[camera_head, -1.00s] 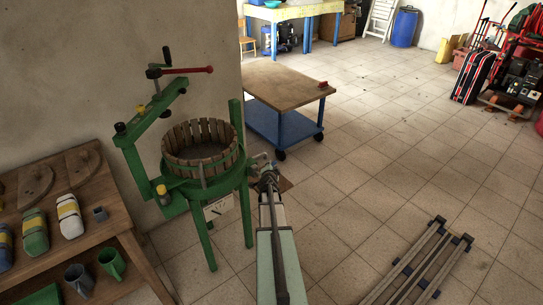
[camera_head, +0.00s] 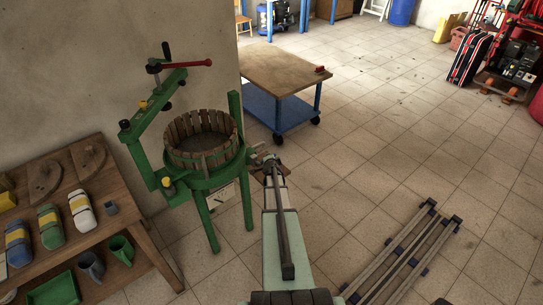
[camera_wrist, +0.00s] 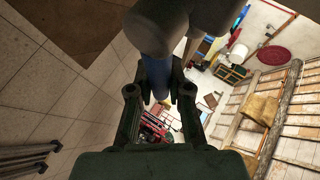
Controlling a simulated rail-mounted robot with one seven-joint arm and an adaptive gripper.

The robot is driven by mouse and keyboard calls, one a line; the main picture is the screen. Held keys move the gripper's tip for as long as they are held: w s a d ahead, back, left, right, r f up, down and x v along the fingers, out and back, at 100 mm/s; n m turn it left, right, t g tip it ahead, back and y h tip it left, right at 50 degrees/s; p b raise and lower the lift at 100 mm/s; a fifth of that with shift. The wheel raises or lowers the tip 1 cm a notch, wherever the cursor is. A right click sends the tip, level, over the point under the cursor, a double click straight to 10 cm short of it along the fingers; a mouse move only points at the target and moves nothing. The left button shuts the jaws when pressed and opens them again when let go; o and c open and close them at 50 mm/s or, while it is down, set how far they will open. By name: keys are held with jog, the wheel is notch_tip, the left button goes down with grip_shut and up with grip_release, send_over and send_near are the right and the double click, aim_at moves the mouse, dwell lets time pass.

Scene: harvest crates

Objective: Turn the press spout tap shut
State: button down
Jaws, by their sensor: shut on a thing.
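The green press (camera_head: 205,181) stands by the wall in the head view, with a slatted wooden basket (camera_head: 203,158) and a red-handled crank on top. My gripper (camera_head: 262,158) is at the right side of the press, below the basket rim, at the spout. In the wrist view, the two dark fingers of my gripper (camera_wrist: 160,97) stand either side of a blue-grey rounded piece (camera_wrist: 154,65), which looks like the tap's handle, and are shut on it. A grey part reaches across the top of that view. The tap's turn angle is hard to tell.
A wooden shelf (camera_head: 150,236) with packages and mugs stands left of the press. A blue cart with a wooden top (camera_head: 285,75) stands behind my gripper. A grey rail frame (camera_head: 405,252) lies on the floor at right. The tiled floor between is open.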

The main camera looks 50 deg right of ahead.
jog(key=shift+f+p, duration=0.15)
jog(key=shift+p, duration=0.25)
jog(key=c, duration=1.1)
grip_release()
jog(key=shift+y, duration=0.3)
jog(key=v, duration=1.2)
